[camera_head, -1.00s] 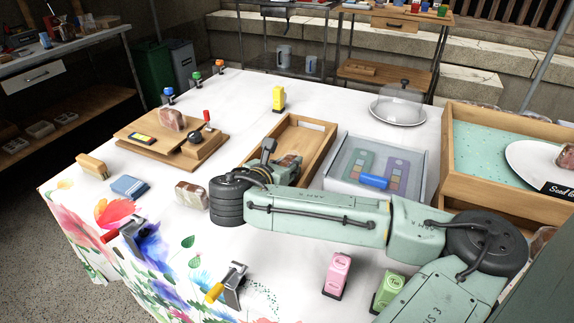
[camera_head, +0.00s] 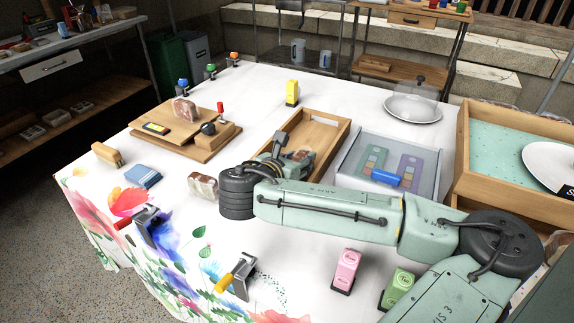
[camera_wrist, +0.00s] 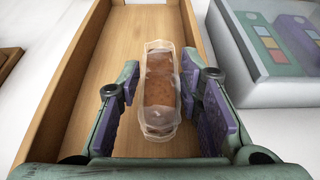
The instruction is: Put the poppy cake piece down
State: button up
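The poppy cake piece (camera_wrist: 160,88) is a brown slice in clear wrap. In the wrist view it stands between the two purple-padded fingers of my gripper (camera_wrist: 160,105), with a visible gap on each side. The gripper is open around it. Both are inside the wooden tray (camera_wrist: 82,75), whose floor shows around the piece. In the head view my gripper (camera_head: 290,150) reaches into the near part of the tray (camera_head: 318,125), and the piece is mostly hidden by it. I cannot tell for certain that the piece rests on the tray floor.
A clear-lidded box (camera_head: 345,175) stands close right of the tray. A wrapped slice (camera_head: 203,186) lies left of my wrist. A cutting board (camera_head: 165,145) with another slice (camera_head: 185,111) is further left. A yellow stamp (camera_head: 292,92) stands behind. White cloth is free at the back.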

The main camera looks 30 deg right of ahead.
jog(key=v, duration=0.3)
jog(key=b+v, duration=0.1)
jog(key=v, duration=0.2)
jog(key=b+v, duration=0.1)
jog(key=v, duration=0.2)
jog(key=shift+f, duration=0.3)
jog(key=b, duration=0.2)
jog(key=shift+s+a+r+b, duration=0.25)
jog(key=shift+s+a+b, duration=0.05)
jog(key=shift+a+b, duration=0.1)
jog(key=shift+s+a+r+b, duration=0.25)
jog(key=shift+a+r+b, duration=0.25)
jog(key=shift+b, duration=0.25)
